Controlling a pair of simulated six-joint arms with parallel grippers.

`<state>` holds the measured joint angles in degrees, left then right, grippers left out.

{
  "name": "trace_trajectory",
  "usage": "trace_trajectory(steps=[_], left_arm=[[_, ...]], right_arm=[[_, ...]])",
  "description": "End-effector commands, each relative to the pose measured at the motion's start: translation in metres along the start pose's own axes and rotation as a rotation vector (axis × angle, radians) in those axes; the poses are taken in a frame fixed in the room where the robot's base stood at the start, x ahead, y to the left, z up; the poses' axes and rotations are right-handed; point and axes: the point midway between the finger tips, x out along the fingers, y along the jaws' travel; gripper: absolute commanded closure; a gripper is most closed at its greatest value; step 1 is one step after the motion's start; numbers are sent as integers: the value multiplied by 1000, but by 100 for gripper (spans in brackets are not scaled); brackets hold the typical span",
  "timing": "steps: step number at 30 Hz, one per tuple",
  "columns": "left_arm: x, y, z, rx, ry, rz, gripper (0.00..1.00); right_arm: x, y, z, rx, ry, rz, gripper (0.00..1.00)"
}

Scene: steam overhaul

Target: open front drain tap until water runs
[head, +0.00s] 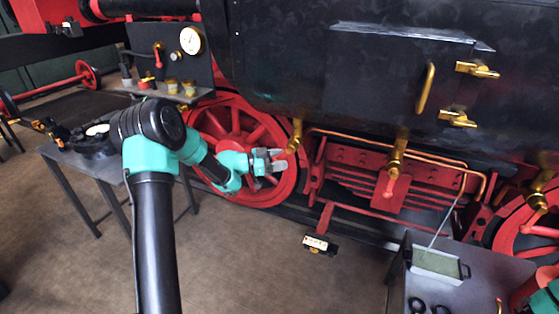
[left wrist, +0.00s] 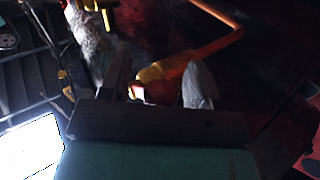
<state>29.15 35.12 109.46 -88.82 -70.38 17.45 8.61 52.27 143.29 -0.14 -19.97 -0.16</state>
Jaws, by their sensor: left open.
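The leftmost brass drain tap (head: 295,134) hangs under the black cylinder casing, with a red handle (head: 292,147) low on it. My left gripper (head: 276,161) is open just left of and slightly below that handle, in front of the red wheel. In the left wrist view the brass tap (left wrist: 165,69) and its handle (left wrist: 154,91) appear between my two open fingers (left wrist: 157,88); contact cannot be told. No stream shows under the tap. Of my right arm only a teal part shows at the lower right edge; its gripper is not visible.
A middle brass tap (head: 396,153) and a right one (head: 539,192) hang along the engine. A copper pipe (head: 430,157) runs behind the middle tap. A grey table with a green-topped tray (head: 437,266) stands lower right. A gauge panel (head: 170,50) is upper left.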

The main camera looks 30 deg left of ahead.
Motion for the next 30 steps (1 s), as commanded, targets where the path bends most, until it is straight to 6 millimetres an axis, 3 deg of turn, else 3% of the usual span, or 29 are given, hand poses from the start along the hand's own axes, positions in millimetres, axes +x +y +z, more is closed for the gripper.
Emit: trace_trajectory(steps=[6, 24, 30], left_arm=[[0, 0, 0, 0, 0, 0, 43], [0, -1, 0, 1, 0, -2, 100], [0, -1, 0, 0, 1, -3, 100]], right_arm=[[0, 0, 0, 0, 0, 0, 44], [0, 0, 0, 0, 0, 0, 44], [0, 0, 0, 0, 0, 0, 44]])
